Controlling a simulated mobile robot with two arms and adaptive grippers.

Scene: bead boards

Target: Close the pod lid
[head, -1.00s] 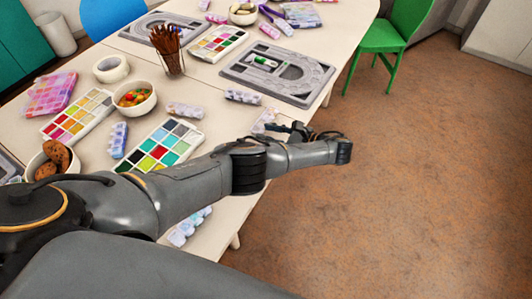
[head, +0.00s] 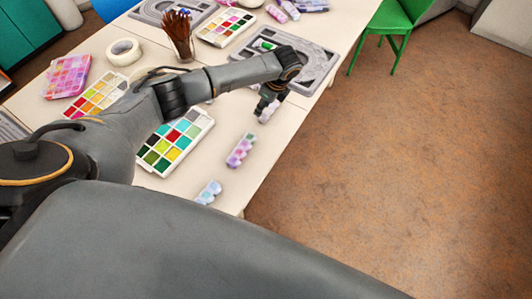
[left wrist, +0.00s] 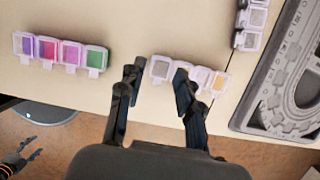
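My left gripper (head: 268,104) is over the table near its front edge, pointing down at a small clear bead pod (head: 266,115). In the left wrist view its fingers (left wrist: 158,73) are apart and empty. The pod (left wrist: 216,82) is a strip of square cells with pale and yellow-orange contents; the right fingertip overlaps it and the left fingertip is just beside its left end. I cannot tell which lids are up. In the left wrist view, what looks like my right gripper (left wrist: 29,150) is low at the left, fingers apart; the head view does not show it.
Another pod with purple, pink and green cells (left wrist: 60,52) lies to the left. A third pod (left wrist: 250,20) lies beyond, near a grey bead board (left wrist: 250,115). Bead palettes (head: 176,142), a brown-filled cup (head: 179,35) and a tape roll (head: 123,51) stand further in. Floor is free beyond the edge.

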